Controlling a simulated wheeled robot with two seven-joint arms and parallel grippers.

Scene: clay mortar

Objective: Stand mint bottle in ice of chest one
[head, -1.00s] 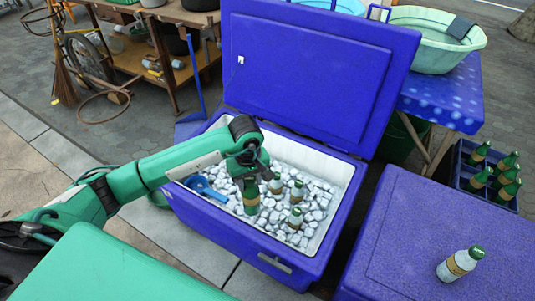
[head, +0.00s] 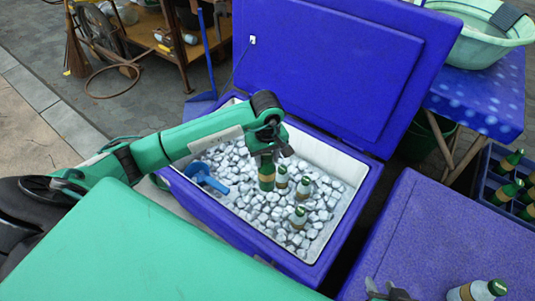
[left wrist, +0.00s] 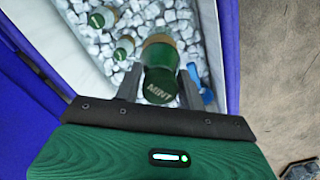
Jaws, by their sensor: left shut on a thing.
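My left gripper (head: 267,143) is shut on the mint bottle (head: 267,172), a green bottle with a tan band, held upright inside chest one (head: 341,213). In the left wrist view, the mint bottle (left wrist: 160,86) shows "MINT" on its green top between the two fingers (left wrist: 160,80). Its lower end is at the ice (head: 262,211); I cannot tell how deep it sits.
A blue scoop (head: 206,178) lies on the ice at the left. The chest's blue lid (head: 330,70) stands open behind. A closed blue chest (head: 440,235) at right carries a pale bottle (head: 477,291). A crate of green bottles (head: 484,172) is at far right.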

